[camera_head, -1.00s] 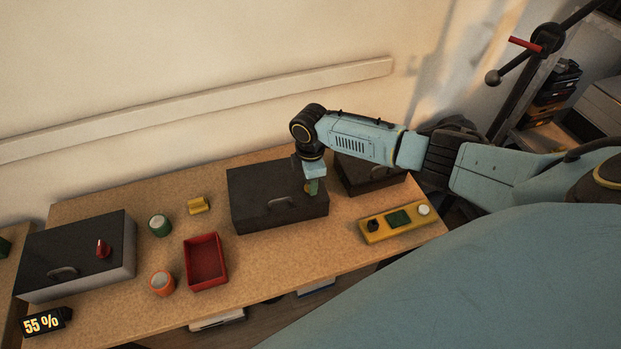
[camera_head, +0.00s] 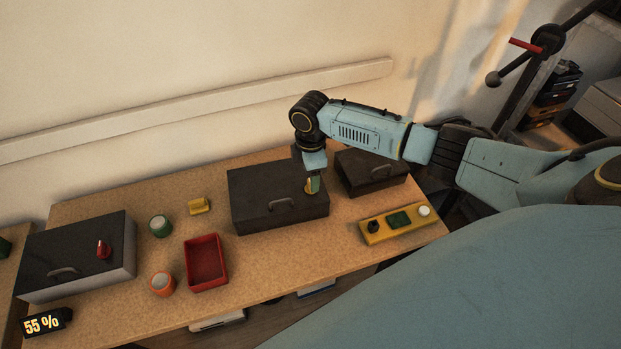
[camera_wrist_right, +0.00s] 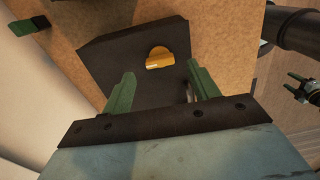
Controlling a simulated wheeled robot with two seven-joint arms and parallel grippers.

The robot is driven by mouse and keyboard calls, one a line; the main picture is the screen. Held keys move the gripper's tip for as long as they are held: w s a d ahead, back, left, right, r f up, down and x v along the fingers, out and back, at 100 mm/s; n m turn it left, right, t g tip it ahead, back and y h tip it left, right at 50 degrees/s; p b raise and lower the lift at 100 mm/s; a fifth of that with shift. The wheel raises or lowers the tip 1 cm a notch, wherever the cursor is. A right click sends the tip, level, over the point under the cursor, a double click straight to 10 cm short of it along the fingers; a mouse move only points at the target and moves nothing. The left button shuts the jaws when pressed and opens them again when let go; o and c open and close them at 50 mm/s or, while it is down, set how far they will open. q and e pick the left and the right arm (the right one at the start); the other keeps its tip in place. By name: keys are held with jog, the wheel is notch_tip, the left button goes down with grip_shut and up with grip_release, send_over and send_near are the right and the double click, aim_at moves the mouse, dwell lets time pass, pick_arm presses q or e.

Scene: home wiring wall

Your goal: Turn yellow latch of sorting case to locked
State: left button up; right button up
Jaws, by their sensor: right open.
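The dark sorting case (camera_head: 262,209) stands in the middle of the bench with its handle toward the front. Its yellow latch (camera_wrist_right: 161,57) is on the lid and shows in the wrist view as a rounded tab. In the head view only a bit of the latch (camera_head: 308,186) shows beside my right fingertips. My right gripper (camera_head: 314,183) points down over the lid's right part. In the wrist view its green fingers (camera_wrist_right: 163,88) are apart and empty, with the latch ahead of the gap. My left gripper (camera_wrist_right: 291,84) seems to show at the wrist view's right edge, fingers apart.
A second dark case (camera_head: 370,173) stands close on the right. A yellow panel (camera_head: 379,228) lies in front of it. A red bin (camera_head: 206,262), cups, a yellow block (camera_head: 199,206) and a case with a red latch (camera_head: 103,250) are on the left.

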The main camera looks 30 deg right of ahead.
notch_tip(320, 180, up, 10)
dwell(0.3)
dwell(0.3)
